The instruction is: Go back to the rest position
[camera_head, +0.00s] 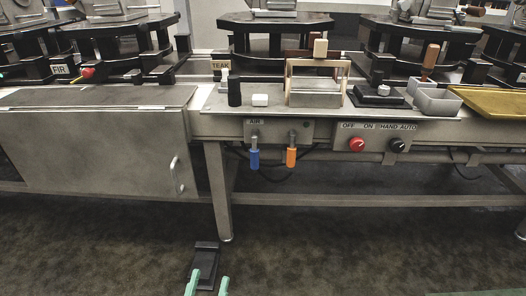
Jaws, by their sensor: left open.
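My left gripper (207,285) shows at the bottom edge of the head view, left of centre. Only its two pale green fingertips are in the picture, and they stand apart with nothing seen held between them. It is low in the picture, below the workbench and clear of the things on it. My right gripper does not show clearly; only a pale green sliver lies at the bottom right edge.
A black pedal-like block (204,262) shows just behind the left fingertips. A grey cabinet (90,150) with a handle stands left. The bench shelf (420,113) carries a wooden-framed box (316,98). Its front has blue (253,159) and orange valve handles (291,157).

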